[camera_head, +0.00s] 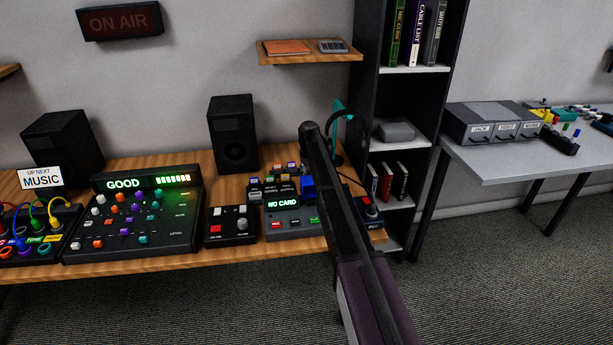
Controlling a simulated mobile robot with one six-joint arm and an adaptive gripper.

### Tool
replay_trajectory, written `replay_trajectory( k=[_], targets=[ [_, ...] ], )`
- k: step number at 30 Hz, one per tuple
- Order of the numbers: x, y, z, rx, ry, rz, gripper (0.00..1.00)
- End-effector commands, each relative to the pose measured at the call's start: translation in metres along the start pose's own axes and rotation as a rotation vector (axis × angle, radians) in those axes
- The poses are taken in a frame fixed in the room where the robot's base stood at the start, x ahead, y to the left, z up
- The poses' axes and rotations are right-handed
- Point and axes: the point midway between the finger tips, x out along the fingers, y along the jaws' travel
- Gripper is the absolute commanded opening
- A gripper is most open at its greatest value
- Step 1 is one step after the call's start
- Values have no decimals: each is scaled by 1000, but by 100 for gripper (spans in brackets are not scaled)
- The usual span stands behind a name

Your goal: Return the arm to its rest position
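My arm (352,225) rises from the bottom edge, right of the middle, and ends in a rounded dark joint in front of the wooden desk. I cannot make out my gripper or its fingers, so whether it is open, shut or holding anything does not show. The arm covers part of the desk's right end. Beside it on the desk is a console (293,222) with a green "NO CARD" display and a blue piece (307,188) at its right.
The wooden desk (130,263) carries a mixer (135,218) reading "GOOD", a patch box (38,235) with coloured cables, and speakers (232,134). A dark shelf unit (367,80) stands behind my arm. A grey table (500,165) holds labelled drawers (492,122). Carpet is clear at lower right.

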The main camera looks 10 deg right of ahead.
Motion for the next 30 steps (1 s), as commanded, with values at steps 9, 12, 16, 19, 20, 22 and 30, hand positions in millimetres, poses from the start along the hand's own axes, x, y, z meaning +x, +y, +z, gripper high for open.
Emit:
replay_trajectory(
  k=[9,12,16,19,20,22,30],
  targets=[
    [0,-5,1,-4,-2,-4,64],
    [0,-5,1,-4,-2,-4,64],
    [-4,-5,1,-4,-2,-5,64],
    [-10,-6,1,-4,-2,-5,64],
    [-12,-6,1,-4,-2,-5,64],
    [-18,-6,1,-4,-2,-5,64],
    [-55,-6,1,-5,-2,-5,64]
  ],
)
